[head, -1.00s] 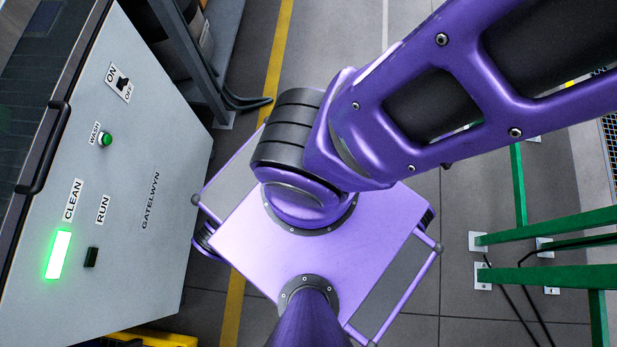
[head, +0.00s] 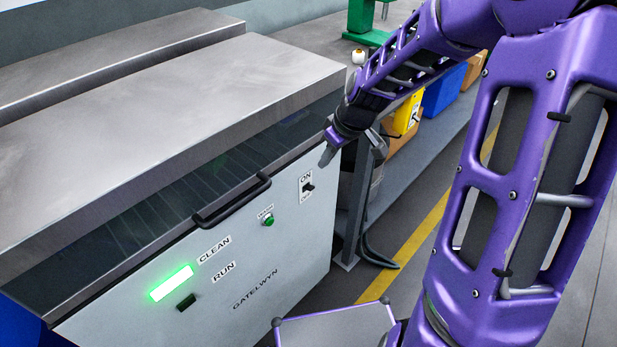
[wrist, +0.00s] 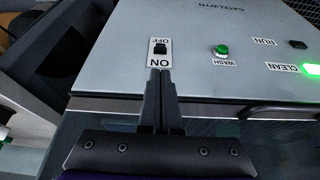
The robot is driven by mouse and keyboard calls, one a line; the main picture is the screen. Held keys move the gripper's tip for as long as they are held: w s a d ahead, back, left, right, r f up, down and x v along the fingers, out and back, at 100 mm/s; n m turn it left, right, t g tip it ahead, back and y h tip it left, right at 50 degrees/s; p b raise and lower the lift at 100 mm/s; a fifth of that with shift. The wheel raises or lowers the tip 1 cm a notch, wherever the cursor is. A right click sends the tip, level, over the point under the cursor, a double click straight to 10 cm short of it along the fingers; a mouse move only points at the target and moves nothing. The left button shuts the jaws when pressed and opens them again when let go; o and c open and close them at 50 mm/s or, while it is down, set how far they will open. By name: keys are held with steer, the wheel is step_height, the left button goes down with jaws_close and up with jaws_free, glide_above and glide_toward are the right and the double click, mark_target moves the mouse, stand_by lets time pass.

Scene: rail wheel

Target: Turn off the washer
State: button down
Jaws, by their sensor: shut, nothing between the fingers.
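The washer is a grey cabinet (head: 290,268) with a metal top and a dark glass band. Its black ON/OFF switch (head: 308,187) sits on a white label at the right end of the front panel. The switch also shows in the wrist view (wrist: 160,48), upside down, with ON nearest my fingers. The CLEAN lamp (head: 171,283) glows green and the RUN lamp (head: 187,302) is dark. My gripper (head: 326,157) is above and slightly right of the switch. In the wrist view its fingers (wrist: 161,76) are together and empty, pointing at the ON end of the label.
A green WASH button (head: 268,220) and a black handle (head: 232,202) are left of the switch. A grey post (head: 358,200) stands just right of the washer. Yellow and blue bins (head: 443,90) stand behind. The floor by the yellow line is open.

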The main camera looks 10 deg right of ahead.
mark_target(308, 187)
steer(key=shift+s, duration=0.1)
steer(key=shift+f, duration=0.15)
stand_by(0.3)
steer(key=b+x, duration=0.2)
steer(key=x, duration=0.8)
steer(key=shift+a, duration=0.1)
steer(key=shift+s+d+f, duration=0.35)
steer(key=shift+s+f, duration=0.05)
steer(key=shift+s, duration=0.05)
stand_by(0.8)
steer(key=shift+s+d+f+b, duration=0.2)
steer(key=shift+s+f, duration=0.05)
steer(key=shift+f, duration=0.25)
steer(key=shift+s+d+f+b, duration=0.15)
steer(key=shift+s+f, duration=0.1)
steer(key=shift+f, duration=0.3)
steer(key=shift+r, duration=0.1)
